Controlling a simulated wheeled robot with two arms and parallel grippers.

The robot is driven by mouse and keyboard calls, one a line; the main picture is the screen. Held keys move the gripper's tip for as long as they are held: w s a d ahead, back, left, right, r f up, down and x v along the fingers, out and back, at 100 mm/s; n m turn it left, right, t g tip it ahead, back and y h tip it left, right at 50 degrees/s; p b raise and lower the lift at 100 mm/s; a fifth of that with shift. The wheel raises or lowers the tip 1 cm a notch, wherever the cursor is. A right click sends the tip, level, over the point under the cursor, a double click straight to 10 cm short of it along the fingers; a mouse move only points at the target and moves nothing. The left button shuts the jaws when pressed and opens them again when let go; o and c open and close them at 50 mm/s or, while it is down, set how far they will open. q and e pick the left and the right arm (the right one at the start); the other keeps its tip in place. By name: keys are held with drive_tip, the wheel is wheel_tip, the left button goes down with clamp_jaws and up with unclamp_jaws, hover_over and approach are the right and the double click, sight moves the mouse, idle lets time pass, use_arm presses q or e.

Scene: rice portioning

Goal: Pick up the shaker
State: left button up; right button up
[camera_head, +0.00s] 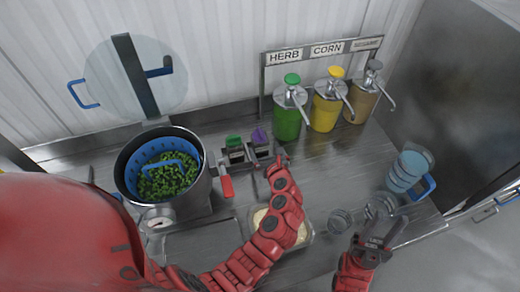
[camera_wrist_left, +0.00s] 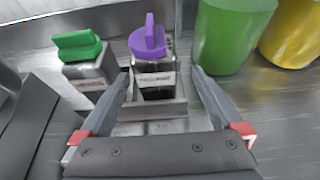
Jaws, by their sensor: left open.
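Two shakers stand upright side by side in a small metal rack (camera_wrist_left: 150,127). One has a green cap (camera_head: 233,143) and the other a purple cap (camera_head: 258,137). In the left wrist view the purple-capped shaker (camera_wrist_left: 154,78) is between the fingers of my left gripper (camera_wrist_left: 161,72), which is open. The green-capped shaker (camera_wrist_left: 85,62) is outside the left finger. In the head view my left gripper (camera_head: 277,163) is just right of the rack. My right gripper (camera_head: 376,236) is at the lower right, its fingers apart.
A pot (camera_head: 201,194) with a blue basket of green food stands left of the rack. Green (camera_head: 287,121), yellow (camera_head: 323,115) and tan (camera_head: 361,104) pump bottles stand behind. A rice tray (camera_head: 306,234) is under my left arm.

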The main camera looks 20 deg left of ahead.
sight(262, 150)
use_arm(q)
drive_tip(key=shift+w+a+f, duration=0.1)
drive_tip(key=shift+a+f, duration=0.05)
drive_tip(key=b+x, duration=0.4)
drive_tip(key=shift+a+f, duration=0.25)
drive_tip(key=shift+f, duration=0.1)
drive_tip(key=shift+w+a, duration=0.15)
drive_tip(key=shift+w, duration=0.1)
drive_tip(key=shift+s+r, duration=0.1)
drive_tip(key=shift+r, duration=0.1)
drive_tip(key=shift+c, duration=0.4)
clamp_jaws()
